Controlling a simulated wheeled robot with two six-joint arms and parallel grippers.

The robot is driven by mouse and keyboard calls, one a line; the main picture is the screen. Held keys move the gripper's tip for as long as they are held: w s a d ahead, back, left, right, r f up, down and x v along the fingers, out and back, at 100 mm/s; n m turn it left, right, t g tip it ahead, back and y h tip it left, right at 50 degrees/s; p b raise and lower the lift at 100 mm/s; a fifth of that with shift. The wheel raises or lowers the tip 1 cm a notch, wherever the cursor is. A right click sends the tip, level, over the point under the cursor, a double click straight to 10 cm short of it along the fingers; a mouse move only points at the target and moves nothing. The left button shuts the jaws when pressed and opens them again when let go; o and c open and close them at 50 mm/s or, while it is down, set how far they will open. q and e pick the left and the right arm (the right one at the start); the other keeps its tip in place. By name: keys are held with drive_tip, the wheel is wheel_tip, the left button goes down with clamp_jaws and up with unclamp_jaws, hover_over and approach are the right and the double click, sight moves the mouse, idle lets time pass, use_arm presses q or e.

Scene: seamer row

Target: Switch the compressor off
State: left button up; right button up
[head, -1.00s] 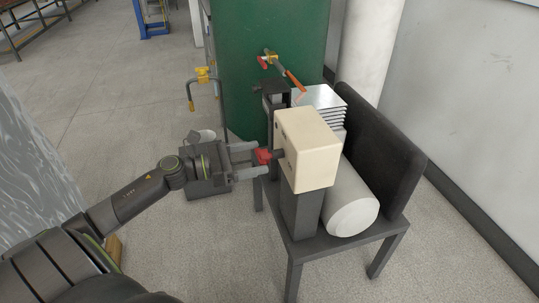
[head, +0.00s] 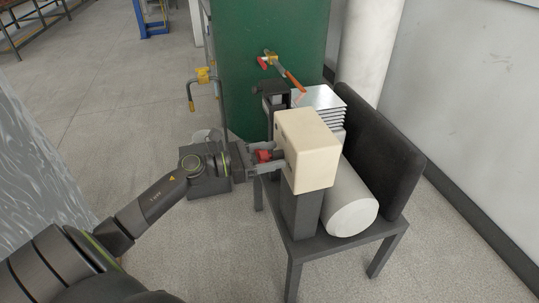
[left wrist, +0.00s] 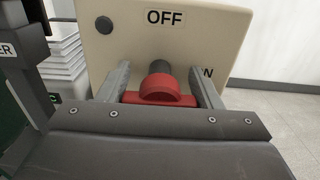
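The compressor's cream switch box (head: 308,150) stands on a dark post in front of the compressor's pale cylindrical tank (head: 351,201). A red knob (head: 263,156) sticks out of the box's left face. In the left wrist view the red knob (left wrist: 160,90) has a rounded top and a crosswise bar. The OFF label (left wrist: 164,18) is above it, and another label at right is mostly hidden, only its final N showing. My left gripper (head: 268,157) is at the box face, its fingers apart on either side of the knob; I cannot tell whether they touch it. My right gripper is not in view.
The compressor sits on a dark stand (head: 347,242) with a black panel (head: 378,150) behind. A green cabinet (head: 240,60) stands at the back, with a valve and red-orange handle (head: 290,75) nearby. A bent pipe with a yellow fitting (head: 204,75) rises behind my arm. Open floor lies left.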

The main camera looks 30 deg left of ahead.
use_arm(q)
drive_tip(key=c, duration=0.5)
